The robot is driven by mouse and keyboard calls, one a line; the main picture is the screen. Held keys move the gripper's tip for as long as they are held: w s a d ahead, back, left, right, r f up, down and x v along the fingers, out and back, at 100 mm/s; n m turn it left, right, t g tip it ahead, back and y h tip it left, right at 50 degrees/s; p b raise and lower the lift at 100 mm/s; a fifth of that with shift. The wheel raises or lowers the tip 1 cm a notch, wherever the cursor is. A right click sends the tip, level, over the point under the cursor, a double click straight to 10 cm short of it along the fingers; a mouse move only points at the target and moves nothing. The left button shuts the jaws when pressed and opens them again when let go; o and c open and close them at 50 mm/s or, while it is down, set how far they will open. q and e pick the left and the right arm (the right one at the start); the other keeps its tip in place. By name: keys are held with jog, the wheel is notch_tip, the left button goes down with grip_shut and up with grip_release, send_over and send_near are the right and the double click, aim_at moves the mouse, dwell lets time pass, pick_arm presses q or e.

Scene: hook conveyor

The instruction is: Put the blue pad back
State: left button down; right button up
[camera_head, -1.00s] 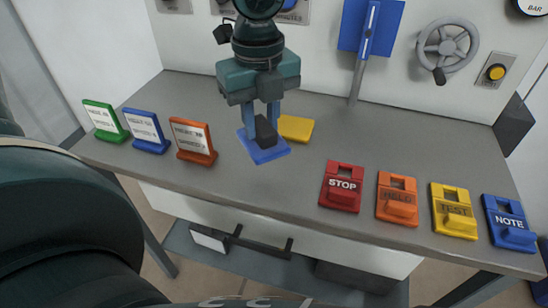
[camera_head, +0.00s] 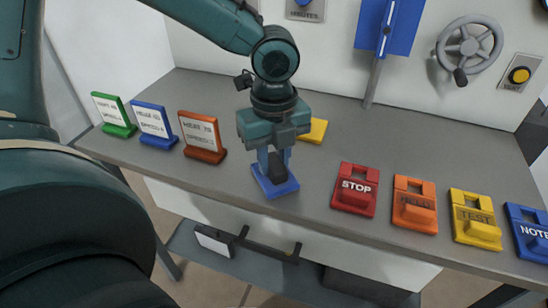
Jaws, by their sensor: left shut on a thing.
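My right gripper is not in view.
Green (camera_head: 114,114), blue (camera_head: 154,125) and orange (camera_head: 202,136) card stands are at the left. Red STOP (camera_head: 355,189), orange HOLD (camera_head: 414,205), yellow TEST (camera_head: 476,217) and blue NOTE (camera_head: 528,234) blocks line the right front. A blue panel on a post (camera_head: 369,90) and handwheel (camera_head: 470,47) stand behind.

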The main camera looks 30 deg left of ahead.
aim_at(274, 162)
pick_arm(q)
jog(key=c, duration=1.1)
grip_release()
jog(key=shift+c, duration=0.2)
notch_tip(274, 162, up, 12)
jog(key=p, duration=0.3)
jog(key=shift+p, duration=0.35)
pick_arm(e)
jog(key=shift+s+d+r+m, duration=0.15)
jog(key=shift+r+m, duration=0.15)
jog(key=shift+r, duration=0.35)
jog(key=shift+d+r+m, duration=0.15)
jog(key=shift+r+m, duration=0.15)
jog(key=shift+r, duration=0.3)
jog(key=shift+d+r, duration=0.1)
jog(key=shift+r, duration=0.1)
